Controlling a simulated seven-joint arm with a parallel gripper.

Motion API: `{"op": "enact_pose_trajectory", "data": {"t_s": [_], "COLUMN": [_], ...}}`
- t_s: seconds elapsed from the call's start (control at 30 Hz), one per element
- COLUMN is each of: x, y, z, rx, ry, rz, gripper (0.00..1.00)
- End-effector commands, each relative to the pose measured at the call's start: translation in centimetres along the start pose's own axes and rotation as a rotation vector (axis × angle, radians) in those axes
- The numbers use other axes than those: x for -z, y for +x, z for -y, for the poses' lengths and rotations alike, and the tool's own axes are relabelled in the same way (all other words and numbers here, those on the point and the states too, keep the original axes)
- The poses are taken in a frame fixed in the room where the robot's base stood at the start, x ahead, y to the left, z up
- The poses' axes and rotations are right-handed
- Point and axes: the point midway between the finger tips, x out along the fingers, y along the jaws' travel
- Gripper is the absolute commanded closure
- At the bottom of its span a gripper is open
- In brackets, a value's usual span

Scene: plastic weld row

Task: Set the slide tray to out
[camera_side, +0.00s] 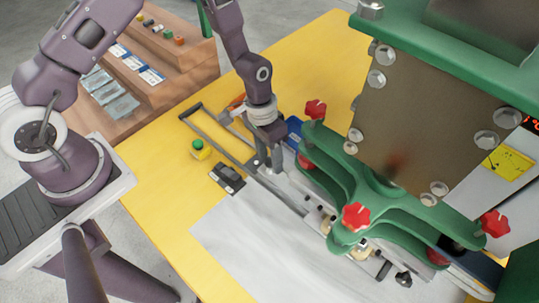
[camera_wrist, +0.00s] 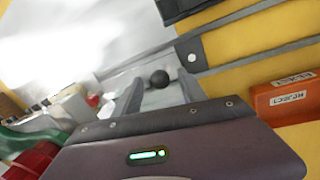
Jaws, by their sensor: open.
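The slide tray assembly shows as a grey metal strip (camera_side: 285,192) running from under the green press head to two grey rails (camera_side: 222,140) that reach out to the upper left. Much of the tray is hidden by the press and my gripper. My gripper (camera_side: 267,168) points down over the inner end of the rails. In the wrist view, my gripper (camera_wrist: 160,92) is open, with a round black knob (camera_wrist: 160,78) showing between its fingers. I cannot tell whether the fingers touch the knob. The rails (camera_wrist: 255,55) run off to the right there.
The green press (camera_side: 375,190) with red knobs stands close on the right. A green button on a yellow box (camera_side: 199,149) and a black switch box (camera_side: 228,178) sit left of the rails. An orange bin (camera_wrist: 290,98) lies beside them. The yellow table's left part is clear.

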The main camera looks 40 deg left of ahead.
Motion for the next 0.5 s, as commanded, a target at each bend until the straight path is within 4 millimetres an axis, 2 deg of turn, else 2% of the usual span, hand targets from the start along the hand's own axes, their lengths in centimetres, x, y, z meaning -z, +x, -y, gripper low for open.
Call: {"op": "enact_pose_trajectory", "data": {"t_s": [0.2,0.43,0.5], "x": [0.00,-0.01,-0.02], "y": [0.07,0.05,0.04], "z": [0.01,0.01,0.01], "rx": [0.001,0.001,0.001], "ry": [0.000,0.000,0.000], "rz": [0.000,0.000,0.000], "gripper": [0.51,0.96,1.00]}}
